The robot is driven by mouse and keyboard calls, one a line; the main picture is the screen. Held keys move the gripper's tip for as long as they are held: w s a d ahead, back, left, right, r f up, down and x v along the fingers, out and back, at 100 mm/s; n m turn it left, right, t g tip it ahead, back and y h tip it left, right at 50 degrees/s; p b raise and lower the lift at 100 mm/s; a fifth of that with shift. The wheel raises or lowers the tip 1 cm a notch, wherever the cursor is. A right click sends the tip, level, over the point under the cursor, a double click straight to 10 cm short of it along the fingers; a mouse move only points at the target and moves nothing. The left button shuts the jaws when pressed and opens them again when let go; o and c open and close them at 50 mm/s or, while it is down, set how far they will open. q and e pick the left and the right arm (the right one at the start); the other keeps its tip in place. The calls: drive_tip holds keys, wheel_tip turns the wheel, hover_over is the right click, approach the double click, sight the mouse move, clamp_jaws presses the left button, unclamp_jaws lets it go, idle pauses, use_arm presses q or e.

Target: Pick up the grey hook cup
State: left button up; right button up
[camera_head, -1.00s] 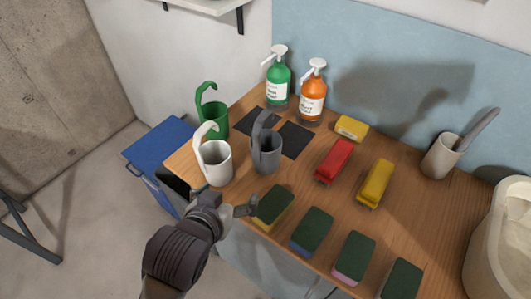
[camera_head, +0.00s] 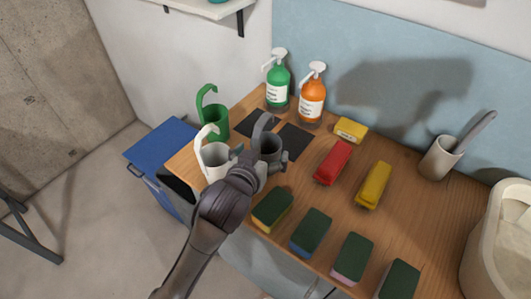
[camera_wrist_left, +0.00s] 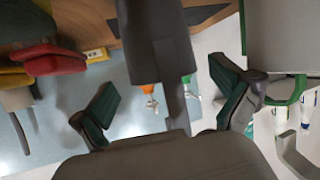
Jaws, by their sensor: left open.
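The grey hook cup (camera_head: 269,146) stands upright on the wooden table, its hook rising at the back left. It also shows in the left wrist view as a dark shape (camera_wrist_left: 155,25) at the top middle, with its hook running down between the fingers. My left gripper (camera_head: 263,162) is open at the cup's near side, one finger towards each side of it. In the wrist view the gripper (camera_wrist_left: 168,105) has its green-padded fingers apart, with gaps to the cup. The gripper partly hides the cup's lower front in the head view. My right gripper is not in view.
The white hook cup (camera_head: 216,160) stands close on the left, with the green hook cup (camera_head: 214,121) behind it. Green and orange soap bottles (camera_head: 312,100) stand at the back. Red (camera_head: 333,161) and yellow brushes lie right. Several sponges (camera_head: 311,230) line the front edge.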

sight(270, 140)
use_arm(q)
drive_tip(key=shift+x, duration=1.55)
drive_tip(key=c, duration=1.1)
drive_tip(key=shift+r, duration=0.1)
